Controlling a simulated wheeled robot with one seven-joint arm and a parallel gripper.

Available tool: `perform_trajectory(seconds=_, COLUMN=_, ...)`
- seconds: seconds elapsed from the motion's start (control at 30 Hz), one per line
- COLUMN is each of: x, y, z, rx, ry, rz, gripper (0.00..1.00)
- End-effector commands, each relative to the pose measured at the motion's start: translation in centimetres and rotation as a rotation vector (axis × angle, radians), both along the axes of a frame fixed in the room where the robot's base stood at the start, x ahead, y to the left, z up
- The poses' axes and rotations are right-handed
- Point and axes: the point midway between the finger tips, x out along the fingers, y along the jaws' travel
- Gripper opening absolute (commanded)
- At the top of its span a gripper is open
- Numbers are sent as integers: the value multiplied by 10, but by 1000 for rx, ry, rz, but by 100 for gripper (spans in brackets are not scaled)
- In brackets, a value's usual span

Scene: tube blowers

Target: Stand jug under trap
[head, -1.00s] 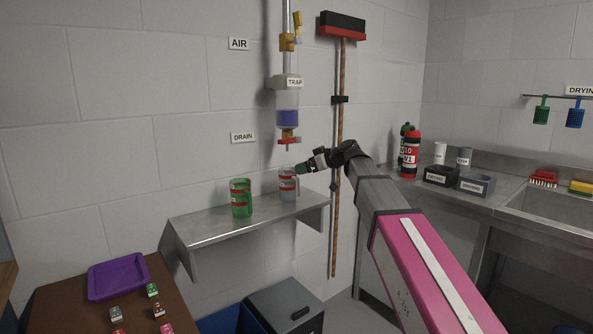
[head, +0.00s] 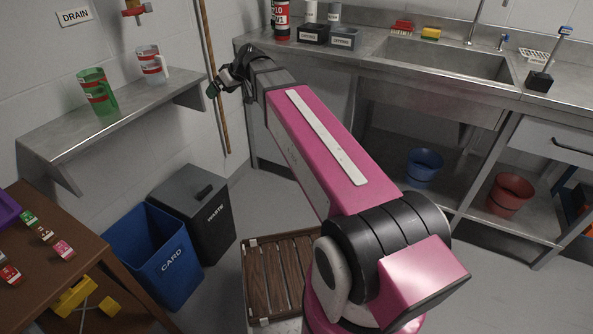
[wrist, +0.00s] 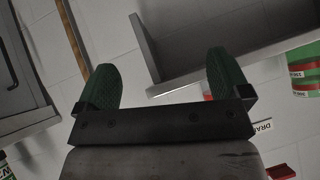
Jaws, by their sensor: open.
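A clear jug (head: 152,66) with a red-and-white label stands upright on the metal wall shelf (head: 60,145), its handle on the right. The red valve (head: 135,10) at the bottom of the trap shows above it at the top edge; the rest of the trap is out of view. A green jug (head: 97,92) stands to its left on the same shelf. My gripper (head: 213,88) is open and empty, right of the shelf end and apart from the clear jug. In the wrist view, its green fingers (wrist: 165,82) are spread with nothing between them.
A broom handle (head: 213,80) stands against the wall close behind my gripper. The sink counter (head: 370,60) is at the back right. A blue card bin (head: 155,255) and a dark waste bin (head: 195,215) stand on the floor below the shelf.

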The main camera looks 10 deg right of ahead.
Motion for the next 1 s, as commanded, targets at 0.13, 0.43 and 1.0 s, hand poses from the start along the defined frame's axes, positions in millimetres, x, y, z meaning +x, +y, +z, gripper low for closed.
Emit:
perform_trajectory(seconds=0.13, x=-31, y=-51, z=-77, rx=-107, ry=157, rz=-147, gripper=95)
perform_trajectory(seconds=0.43, x=-107, y=-149, z=-199, rx=-327, ry=430, rz=-462, gripper=95)
perform_trajectory(seconds=1.0, x=-195, y=-233, z=-280, rx=-544, ry=617, rz=-770, gripper=95)
